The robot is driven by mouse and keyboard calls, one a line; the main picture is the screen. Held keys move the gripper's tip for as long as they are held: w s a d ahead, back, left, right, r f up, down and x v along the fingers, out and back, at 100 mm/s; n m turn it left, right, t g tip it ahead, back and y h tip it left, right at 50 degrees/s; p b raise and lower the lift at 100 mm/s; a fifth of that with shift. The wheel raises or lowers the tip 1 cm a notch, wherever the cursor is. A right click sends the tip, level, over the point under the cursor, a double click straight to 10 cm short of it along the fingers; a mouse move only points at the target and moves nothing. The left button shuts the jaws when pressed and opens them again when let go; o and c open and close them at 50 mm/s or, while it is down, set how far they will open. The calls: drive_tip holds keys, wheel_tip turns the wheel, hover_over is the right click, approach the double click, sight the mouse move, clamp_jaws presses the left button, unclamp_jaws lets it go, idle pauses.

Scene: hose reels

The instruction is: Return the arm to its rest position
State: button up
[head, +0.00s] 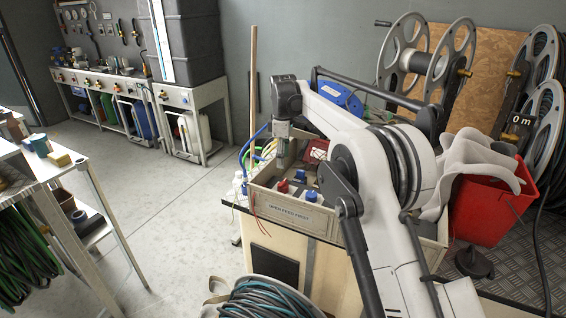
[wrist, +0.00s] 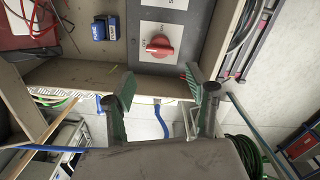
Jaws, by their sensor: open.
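My white arm rises from the lower right of the head view and bends down at its wrist. My gripper (head: 282,160) points down over the open wooden box labelled "OPEN FEED FIRST" (head: 292,212). In the wrist view my gripper (wrist: 160,86) has its two green-grey fingers spread wide, with nothing between them. The fingers overlap the box's wall (wrist: 75,72) in that view; I cannot tell whether they touch it. A red rotary switch (wrist: 158,47) on a pale plate lies just beyond the fingertips. My arm hides part of the box in the head view.
Blue connectors (wrist: 104,28) are in the box. A wooden pole (head: 253,85) stands behind it. A red bucket (head: 488,208) and large metal reels (head: 400,55) are at the right. A coiled hose (head: 268,300) lies in front. The floor (head: 135,180) at left is clear.

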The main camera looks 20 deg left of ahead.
drive_tip(key=s+d+r+m+t, duration=0.1)
drive_tip(key=s+d+r+m, duration=0.1)
drive_tip(key=d+r, duration=0.45)
drive_tip(key=s+d+r+m+t, duration=0.1)
drive_tip(key=s+d+r+m, duration=0.15)
drive_tip(key=d+r, duration=0.45)
drive_tip(key=s+d+r+m+t+y, duration=0.1)
drive_tip(key=s+d+r+m, duration=0.35)
drive_tip(key=s+d, duration=0.65)
drive_tip(key=s+d+f+m+t, duration=0.1)
drive_tip(key=s+d+f+m, duration=0.2)
drive_tip(key=s+d, duration=0.3)
drive_tip(key=s+d+f+m+t, duration=0.1)
drive_tip(key=s+d+f+m, duration=0.2)
drive_tip(key=s+d, duration=0.4)
drive_tip(key=s+d+f+m+t+h, duration=0.1)
drive_tip(key=s+d, duration=0.5)
drive_tip(key=s, duration=0.9)
wheel_tip(320, 180, down, 3)
drive_tip(key=m+t, duration=0.1)
drive_tip(key=m, duration=0.2)
drive_tip(key=shift+d+r, duration=0.15)
drive_tip(key=shift+d, duration=0.2)
